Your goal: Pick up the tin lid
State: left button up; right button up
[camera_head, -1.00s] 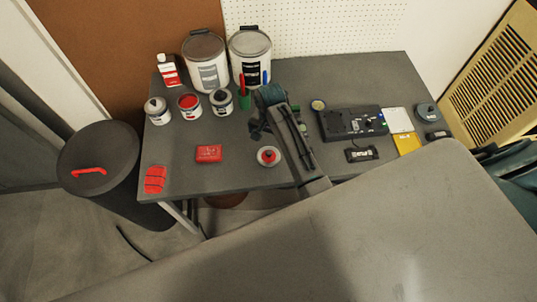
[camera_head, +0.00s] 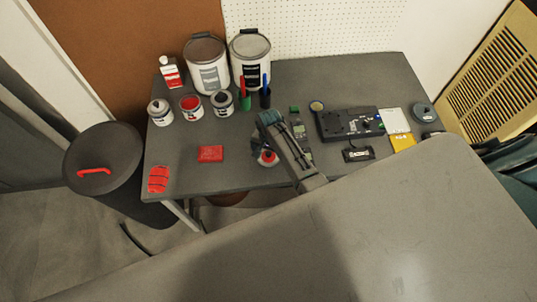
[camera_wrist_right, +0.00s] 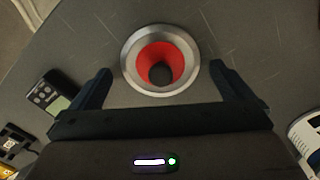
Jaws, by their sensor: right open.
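The tin lid (camera_head: 268,159) is a round silver disc with a red middle and a dark knob. It lies on the grey table (camera_head: 227,183) near its front edge, partly hidden by my right gripper in the head view. My right gripper (camera_head: 261,149) is open and empty, right above or at the lid. In the right wrist view, the lid (camera_wrist_right: 135,80) lies between and just ahead of the two spread fingertips (camera_wrist_right: 160,73), with gaps on both sides. I cannot tell the exact height between fingers and lid. My left gripper is not in view.
A handheld meter (camera_head: 299,130) and a black control box (camera_head: 345,123) are to the right. Paint cans (camera_head: 191,107) and large buckets (camera_head: 250,58) stand at the back. The table around the lid is mostly clear.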

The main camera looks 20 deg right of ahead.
jog(key=shift+f, duration=0.15)
jog(key=c, duration=1)
jog(key=shift+o, duration=0.2)
